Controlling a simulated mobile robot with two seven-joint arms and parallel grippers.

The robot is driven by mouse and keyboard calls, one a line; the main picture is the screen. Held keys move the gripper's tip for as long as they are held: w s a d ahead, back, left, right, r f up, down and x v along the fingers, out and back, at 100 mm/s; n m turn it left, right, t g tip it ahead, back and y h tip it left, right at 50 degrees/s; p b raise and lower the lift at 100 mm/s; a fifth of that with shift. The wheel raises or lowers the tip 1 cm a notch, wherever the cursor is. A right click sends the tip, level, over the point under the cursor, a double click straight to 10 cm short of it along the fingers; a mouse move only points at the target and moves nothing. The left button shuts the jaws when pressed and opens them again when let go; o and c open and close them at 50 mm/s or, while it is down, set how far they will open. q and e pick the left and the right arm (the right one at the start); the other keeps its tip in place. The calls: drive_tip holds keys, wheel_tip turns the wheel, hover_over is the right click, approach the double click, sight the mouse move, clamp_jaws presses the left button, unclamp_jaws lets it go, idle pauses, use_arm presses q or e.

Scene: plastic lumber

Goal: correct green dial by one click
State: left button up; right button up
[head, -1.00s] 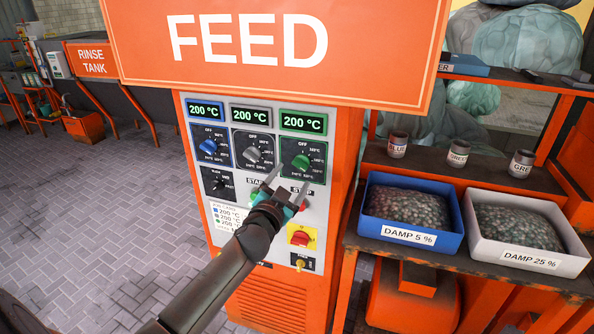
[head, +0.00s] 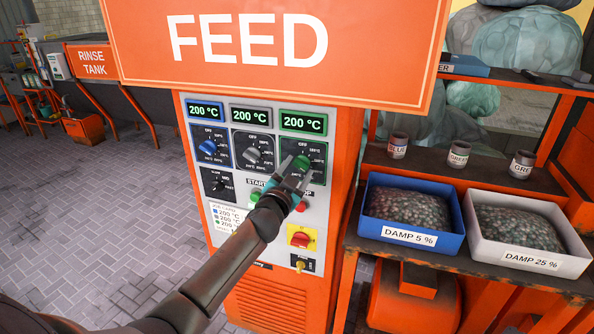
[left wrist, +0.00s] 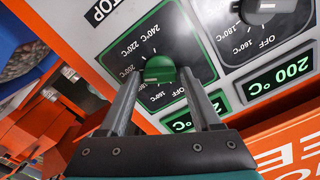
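The green dial (head: 303,162) sits on the right-hand dial plate of the orange feed cabinet, below a display (head: 302,122) reading 200 °C. In the left wrist view the green dial (left wrist: 160,69) lies between the fingertips of my left gripper (left wrist: 160,78). The fingers are apart, with a narrow gap on each side of the dial; I cannot tell how far they reach around it. In the head view my left gripper (head: 295,172) partly covers the dial's lower left and the buttons below. My right gripper is not in view.
A blue dial (head: 208,147) and a grey dial (head: 253,154) sit to the left, also under 200 °C displays. A red switch (head: 301,238) is lower on the panel. A shelf at right holds blue and white bins of pellets and several cans.

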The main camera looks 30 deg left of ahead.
use_arm(q)
clamp_jaws()
drive_tip(key=shift+m, duration=0.3)
drive_tip(key=m, duration=0.3)
drive_tip(key=shift+m, duration=2)
drive_tip(key=shift+o, duration=1.7)
unclamp_jaws()
